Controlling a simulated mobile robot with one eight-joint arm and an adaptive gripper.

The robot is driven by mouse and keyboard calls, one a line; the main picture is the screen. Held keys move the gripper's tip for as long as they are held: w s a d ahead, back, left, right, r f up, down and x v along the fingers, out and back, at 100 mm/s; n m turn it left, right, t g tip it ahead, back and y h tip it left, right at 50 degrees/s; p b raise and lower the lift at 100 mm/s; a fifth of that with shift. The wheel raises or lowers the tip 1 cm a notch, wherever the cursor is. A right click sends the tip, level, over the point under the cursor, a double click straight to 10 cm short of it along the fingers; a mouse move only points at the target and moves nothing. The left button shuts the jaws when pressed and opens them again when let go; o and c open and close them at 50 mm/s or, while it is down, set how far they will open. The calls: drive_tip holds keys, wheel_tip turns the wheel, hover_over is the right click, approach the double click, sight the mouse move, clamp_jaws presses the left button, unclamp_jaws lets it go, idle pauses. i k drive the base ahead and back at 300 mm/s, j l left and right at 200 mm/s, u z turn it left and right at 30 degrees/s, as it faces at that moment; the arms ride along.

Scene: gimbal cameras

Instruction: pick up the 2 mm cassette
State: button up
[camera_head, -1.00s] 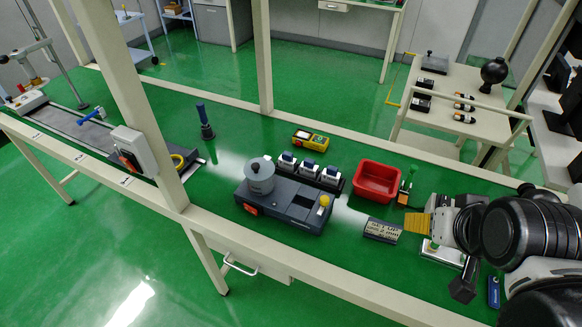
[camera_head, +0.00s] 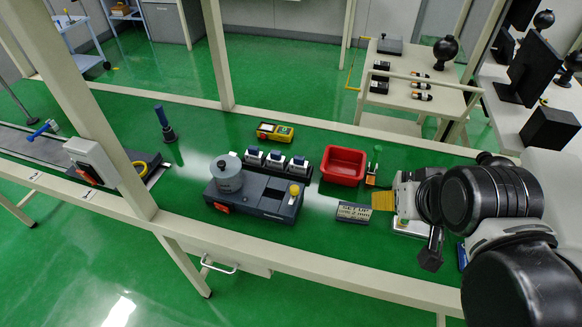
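Three white cassettes with dark blue tops stand in a row in a dark rack behind the grey machine: a left one (camera_head: 254,157), a middle one (camera_head: 276,160) and a right one (camera_head: 299,165). Their markings are too small to read, so I cannot tell which is the 2 mm one. A small display (camera_head: 353,212) in front reads "SETUP" with a line that seems to include "2 mm". My gripper (camera_head: 430,250) is at the right, beyond the display and well apart from the cassettes. My arm hides much of it, and its opening does not show.
The grey machine (camera_head: 265,203) with a round canister (camera_head: 227,175) stands in front of the cassettes. A red bin (camera_head: 343,166) lies to their right, and a yellow-black device (camera_head: 275,132) behind. A beige frame post (camera_head: 217,55) rises at the rear edge.

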sight(253, 155)
drive_tip(key=i+j, duration=0.1)
drive_tip(key=j, duration=0.3)
drive_tip(key=i+j, duration=0.1)
drive_tip(key=j, duration=0.3)
drive_tip(key=i+j, duration=0.1)
drive_tip(key=j, duration=0.3)
drive_tip(key=i+j, duration=0.1)
drive_tip(key=j, duration=0.3)
drive_tip(key=i+j, duration=0.15)
drive_tip(key=j, duration=0.25)
drive_tip(key=i+j, duration=0.1)
drive_tip(key=j, duration=0.3)
